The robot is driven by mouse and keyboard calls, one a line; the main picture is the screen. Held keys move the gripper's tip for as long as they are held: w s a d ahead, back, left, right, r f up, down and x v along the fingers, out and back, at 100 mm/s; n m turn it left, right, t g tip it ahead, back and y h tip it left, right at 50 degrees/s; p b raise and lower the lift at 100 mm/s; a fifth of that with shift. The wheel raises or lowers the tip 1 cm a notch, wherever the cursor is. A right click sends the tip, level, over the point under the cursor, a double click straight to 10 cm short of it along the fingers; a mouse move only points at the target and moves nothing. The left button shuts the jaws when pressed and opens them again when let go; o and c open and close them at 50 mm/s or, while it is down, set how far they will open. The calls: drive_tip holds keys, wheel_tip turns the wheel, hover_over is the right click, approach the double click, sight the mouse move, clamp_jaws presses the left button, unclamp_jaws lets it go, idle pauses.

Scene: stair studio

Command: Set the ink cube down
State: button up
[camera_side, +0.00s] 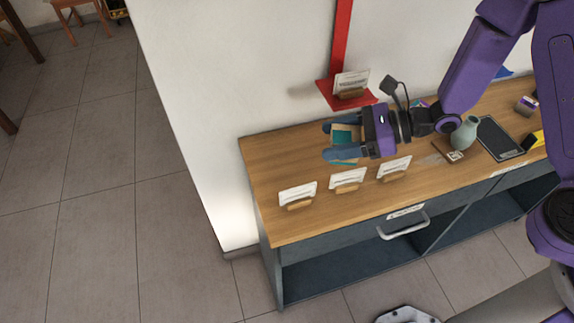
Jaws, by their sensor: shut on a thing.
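My gripper (333,141) reaches in from the right above the left half of the wooden counter (265,160). Its two blue fingers point left and are shut on a small teal block, which I take to be the ink cube (343,138). A tan and teal flat piece (341,128) shows around and behind the fingers, partly hidden by them. I cannot tell exactly how high the cube is above the surface.
Three white cards in wooden holders (298,194) (348,180) (394,168) stand along the front. Another card (351,83) sits on a red wall shelf (333,97). A vase (465,134), small coaster (454,156) and dark tablet (499,139) lie right. The counter's left end is clear.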

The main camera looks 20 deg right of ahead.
drive_tip(key=shift+w+f, duration=0.1)
drive_tip(key=shift+f, duration=0.45)
drive_tip(key=w+a+f, duration=0.2)
drive_tip(key=w+f, duration=0.1)
drive_tip(key=w+a+f, duration=0.3)
drive_tip(key=w, duration=0.1)
drive_tip(key=w+a+f, duration=0.2)
drive_tip(key=w+f, duration=0.1)
drive_tip(key=shift+w+a, duration=0.15)
drive_tip(key=shift+a, duration=0.25)
drive_tip(key=shift+w+a+f, duration=0.3)
drive_tip(key=shift+w+f, duration=0.05)
drive_tip(key=shift+f, duration=1.65)
drive_tip(key=shift+f, duration=0.15)
drive_tip(key=o, duration=1.1)
